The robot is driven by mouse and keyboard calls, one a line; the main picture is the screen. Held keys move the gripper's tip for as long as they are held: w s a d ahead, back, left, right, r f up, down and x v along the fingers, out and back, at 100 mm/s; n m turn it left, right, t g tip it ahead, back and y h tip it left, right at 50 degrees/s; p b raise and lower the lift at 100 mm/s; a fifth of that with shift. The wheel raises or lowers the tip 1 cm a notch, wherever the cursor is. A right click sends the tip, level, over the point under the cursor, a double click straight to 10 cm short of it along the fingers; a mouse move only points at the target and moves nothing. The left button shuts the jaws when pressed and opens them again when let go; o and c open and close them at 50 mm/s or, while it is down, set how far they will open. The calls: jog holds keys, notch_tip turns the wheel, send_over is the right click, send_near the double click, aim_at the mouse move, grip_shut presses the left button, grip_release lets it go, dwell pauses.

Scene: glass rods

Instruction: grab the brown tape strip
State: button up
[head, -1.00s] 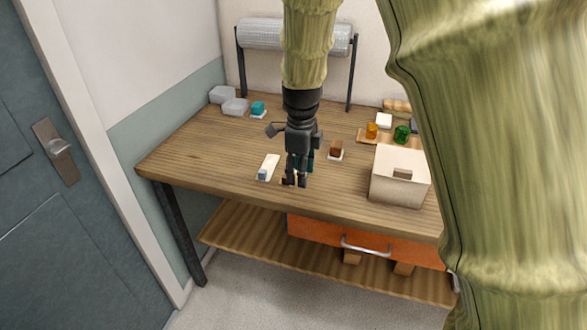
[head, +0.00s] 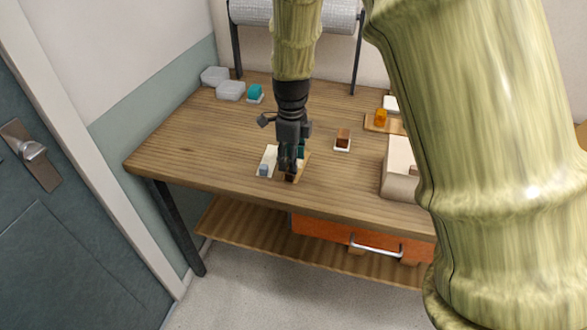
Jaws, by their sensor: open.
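My gripper (head: 288,168) points down at the front middle of the workbench, its fingers open. A tan strip (head: 304,163) lies on the bench right under and beside the fingers, mostly hidden by them. A small dark brown piece (head: 290,178) shows at its near end by the fingertips; this looks like the brown tape strip, but the view is too small to be sure. I cannot tell whether the fingers touch it. A separate brown block (head: 343,137) sits on a white card farther right.
A pale strip (head: 269,155) with a grey-blue block lies just left of the gripper. A teal block (head: 255,92) and clear containers (head: 230,90) stand at the back left. A cream box (head: 399,170) and an amber piece (head: 381,117) are at right. My arm hides the bench's right side.

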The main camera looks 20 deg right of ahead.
aim_at(301, 164)
jog(key=shift+s+a+f, duration=0.15)
jog(key=shift+s+f, duration=0.05)
jog(key=shift+a+f+p, duration=0.15)
jog(key=shift+f+p, duration=0.4)
jog(key=shift+f, duration=1.85)
jog(key=c, duration=0.8)
